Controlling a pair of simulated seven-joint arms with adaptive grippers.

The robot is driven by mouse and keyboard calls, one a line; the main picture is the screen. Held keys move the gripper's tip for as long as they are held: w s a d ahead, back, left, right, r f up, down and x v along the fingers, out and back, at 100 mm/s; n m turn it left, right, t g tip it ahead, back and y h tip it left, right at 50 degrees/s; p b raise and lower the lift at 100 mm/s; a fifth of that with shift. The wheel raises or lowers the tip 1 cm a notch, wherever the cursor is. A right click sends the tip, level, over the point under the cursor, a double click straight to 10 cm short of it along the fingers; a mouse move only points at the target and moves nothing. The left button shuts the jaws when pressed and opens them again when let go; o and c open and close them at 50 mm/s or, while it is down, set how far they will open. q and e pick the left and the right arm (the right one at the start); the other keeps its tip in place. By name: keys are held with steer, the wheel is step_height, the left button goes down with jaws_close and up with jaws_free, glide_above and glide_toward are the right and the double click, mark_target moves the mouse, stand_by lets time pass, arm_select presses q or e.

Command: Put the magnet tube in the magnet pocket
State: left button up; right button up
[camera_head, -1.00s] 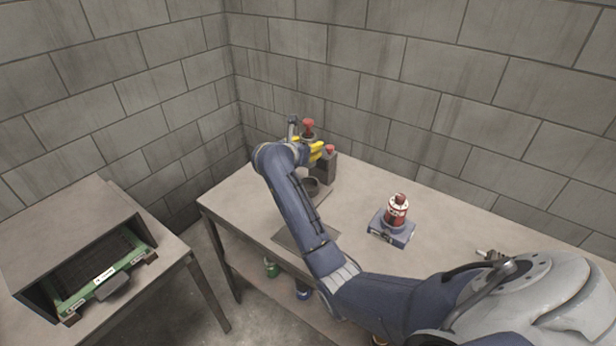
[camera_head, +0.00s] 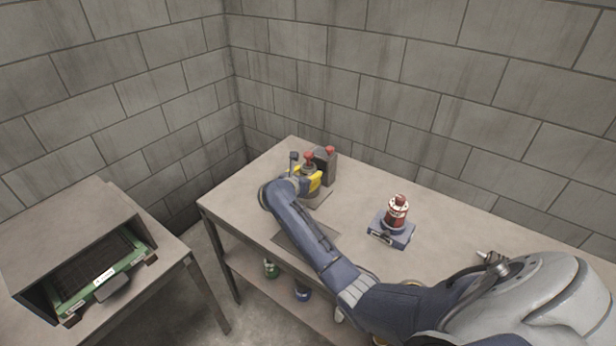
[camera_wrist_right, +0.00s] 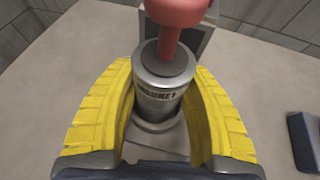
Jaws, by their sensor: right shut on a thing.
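A grey metal tube with a red knob (camera_head: 308,157) stands upright at the table's far left corner. In the right wrist view the tube (camera_wrist_right: 160,98) carries a dark printed label that I cannot read for sure. My right gripper (camera_head: 309,181) is shut on it, a yellow finger on each side. The tube's lower end is at a round grey socket (camera_wrist_right: 158,140), which I take for the magnet pocket; the rim shows around its foot, but I cannot tell whether it is fully seated. My left gripper is not in view.
A dark block with a red top (camera_head: 327,165) stands just behind the tube. A red and white tube (camera_head: 397,212) sits in a blue base (camera_head: 391,231) on the table's middle. An open cabinet with a green tray (camera_head: 75,300) is at the left.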

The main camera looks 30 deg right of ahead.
steer(key=shift+f, duration=0.15)
steer(key=o, duration=1.4)
steer(key=shift+c, duration=0.2)
steer(key=shift+a, duration=0.1)
steer(key=v, duration=1.2)
